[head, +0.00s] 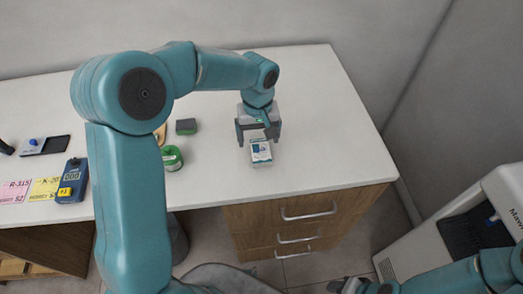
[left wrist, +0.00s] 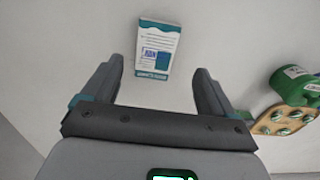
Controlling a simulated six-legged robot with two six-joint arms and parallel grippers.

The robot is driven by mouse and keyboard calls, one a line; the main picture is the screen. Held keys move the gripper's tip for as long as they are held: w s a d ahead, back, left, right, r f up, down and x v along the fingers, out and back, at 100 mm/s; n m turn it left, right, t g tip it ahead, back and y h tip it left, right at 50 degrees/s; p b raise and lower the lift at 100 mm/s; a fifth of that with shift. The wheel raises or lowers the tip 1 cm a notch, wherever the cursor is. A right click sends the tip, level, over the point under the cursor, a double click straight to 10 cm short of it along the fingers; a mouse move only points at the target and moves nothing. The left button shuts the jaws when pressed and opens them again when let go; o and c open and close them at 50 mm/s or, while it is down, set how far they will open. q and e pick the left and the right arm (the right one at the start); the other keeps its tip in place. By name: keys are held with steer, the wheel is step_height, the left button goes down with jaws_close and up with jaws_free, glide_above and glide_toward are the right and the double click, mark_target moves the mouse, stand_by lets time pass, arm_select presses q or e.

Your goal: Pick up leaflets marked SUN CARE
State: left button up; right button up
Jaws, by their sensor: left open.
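A small white leaflet stack (head: 261,153) with teal edges and a blue block lies on the white counter near its front edge. It also shows in the left wrist view (left wrist: 158,48), with print too small to read surely. My left gripper (head: 259,140) is open over the far end of the stack. In the left wrist view, the stack lies between and beyond the open fingertips (left wrist: 158,68), apart from both. My right gripper (head: 350,287) shows only in part at the bottom edge, so its jaws cannot be judged.
A green round item (head: 172,158) and a grey-green block (head: 186,126) sit left of the stack. A blue device (head: 72,180) and pink and yellow cards (head: 45,188) lie farther left. The counter (head: 325,130) is clear to the right. A white machine (head: 440,230) stands beyond.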

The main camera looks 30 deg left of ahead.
mark_target(261, 150)
arm_select(q)
steer(key=shift+w+d+f+p, duration=0.15)
steer(key=shift+f+p, duration=0.15)
steer(key=shift+f, duration=1.2)
steer(key=shift+w+f+p, duration=0.1)
steer(key=shift+f+p, duration=0.15)
steer(key=shift+f, duration=1.2)
steer(key=c, duration=1.2)
